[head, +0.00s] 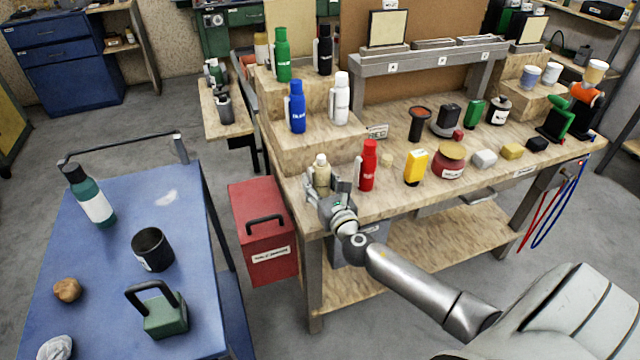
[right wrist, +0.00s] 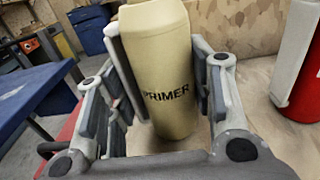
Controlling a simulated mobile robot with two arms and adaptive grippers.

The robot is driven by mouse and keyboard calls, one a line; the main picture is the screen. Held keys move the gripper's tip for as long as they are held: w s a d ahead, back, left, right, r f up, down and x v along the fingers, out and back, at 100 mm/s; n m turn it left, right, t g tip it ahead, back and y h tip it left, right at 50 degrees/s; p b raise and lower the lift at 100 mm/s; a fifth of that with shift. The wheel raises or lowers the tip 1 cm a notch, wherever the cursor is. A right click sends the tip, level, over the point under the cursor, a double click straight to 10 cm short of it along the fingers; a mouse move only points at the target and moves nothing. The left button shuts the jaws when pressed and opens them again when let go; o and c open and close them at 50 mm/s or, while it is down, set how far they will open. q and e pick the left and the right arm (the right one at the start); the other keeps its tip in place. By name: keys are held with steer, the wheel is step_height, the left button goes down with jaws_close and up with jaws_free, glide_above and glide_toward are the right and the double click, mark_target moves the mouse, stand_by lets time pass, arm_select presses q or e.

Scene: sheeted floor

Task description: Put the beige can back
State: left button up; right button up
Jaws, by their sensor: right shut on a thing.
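The beige can (head: 321,172) stands upright at the front left corner of the wooden workbench (head: 400,197). My right gripper (head: 329,192) is around its lower body. In the right wrist view the beige can (right wrist: 160,70) shows the word PRIMER and sits between the two fingers of my right gripper (right wrist: 165,100), which is shut on it. The can's base seems to be at the bench surface, but I cannot tell whether it touches. My left gripper is not in view.
A red can (head: 368,165) stands close to the right of the gripper. Blue (head: 296,107) and white (head: 340,98) cans stand on the step behind, green (head: 282,55) and black (head: 324,50) ones higher. A blue cart (head: 110,270) is at left.

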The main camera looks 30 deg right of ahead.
steer(key=shift+f, duration=0.1)
steer(key=o, duration=0.7)
steer(key=shift+c, duration=0.2)
steer(key=shift+r, duration=0.2)
steer(key=shift+s+a+f, duration=0.1)
steer(key=shift+s+f, duration=0.05)
steer(key=shift+s, duration=0.15)
steer(key=b+v, duration=0.1)
steer(key=v, duration=1)
steer(key=shift+s, duration=0.25)
